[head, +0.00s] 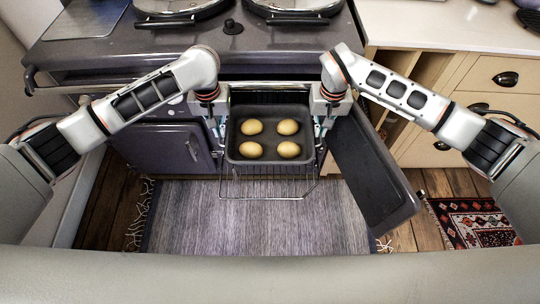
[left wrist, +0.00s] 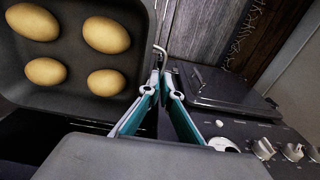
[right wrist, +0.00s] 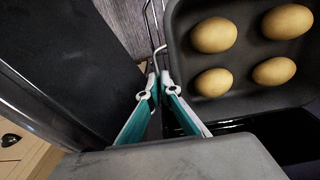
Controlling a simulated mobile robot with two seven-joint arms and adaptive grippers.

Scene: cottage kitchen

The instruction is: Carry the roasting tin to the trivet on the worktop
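The roasting tin (head: 233,146) is dark and rectangular, with several round yellow-brown potatoes (head: 289,149) in it. It is level at the front of the open oven, over the pulled-out wire rack (head: 262,190); I cannot tell whether it touches the rack. My left gripper (head: 217,125) is at the tin's left side and my right gripper (head: 322,125) at its right side. In the left wrist view the fingers (left wrist: 162,75) are nearly together at the tin's edge; the right wrist view shows the same (right wrist: 159,76). What they pinch is mostly hidden. The trivet is not seen.
The open oven door (head: 375,175) stands out to the right of the tin. The range top with lidded hotplates (head: 185,8) is behind. A pale worktop (head: 450,25) over drawers is at the back right. A grey rug (head: 240,225) covers clear floor in front.

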